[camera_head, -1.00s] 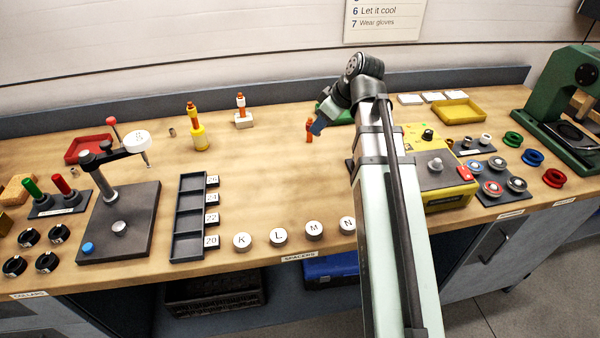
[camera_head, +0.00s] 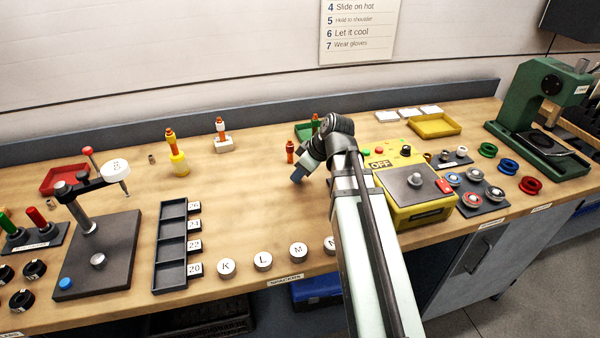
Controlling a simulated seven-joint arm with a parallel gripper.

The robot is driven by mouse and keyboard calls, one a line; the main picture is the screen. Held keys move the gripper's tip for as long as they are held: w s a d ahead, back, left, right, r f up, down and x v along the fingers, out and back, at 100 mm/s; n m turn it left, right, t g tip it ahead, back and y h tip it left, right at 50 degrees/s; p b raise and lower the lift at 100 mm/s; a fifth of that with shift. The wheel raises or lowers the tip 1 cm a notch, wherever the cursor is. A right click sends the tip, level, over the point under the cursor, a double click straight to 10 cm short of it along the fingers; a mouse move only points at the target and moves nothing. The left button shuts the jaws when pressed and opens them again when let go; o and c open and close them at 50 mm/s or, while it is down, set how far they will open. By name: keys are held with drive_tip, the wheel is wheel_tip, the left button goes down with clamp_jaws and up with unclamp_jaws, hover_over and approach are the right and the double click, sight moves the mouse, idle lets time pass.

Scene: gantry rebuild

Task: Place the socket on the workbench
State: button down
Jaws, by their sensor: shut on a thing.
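The wooden workbench (camera_head: 250,185) runs across the view. My gripper (camera_head: 298,176) is low over its middle, just in front of a small orange-red upright piece (camera_head: 290,149). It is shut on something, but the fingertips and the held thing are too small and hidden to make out. I cannot clearly identify the socket.
A yellow box marked OFF (camera_head: 408,210) stands close to the right of my arm. Lettered spacers (camera_head: 263,261) line the front edge. A black slotted tray (camera_head: 171,246) and a dark stand (camera_head: 99,255) are at left.

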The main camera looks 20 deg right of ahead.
drive_tip(key=shift+f, duration=0.1)
drive_tip(key=c, duration=1)
unclamp_jaws()
drive_tip(key=shift+c, duration=0.2)
drive_tip(key=v, duration=1.2)
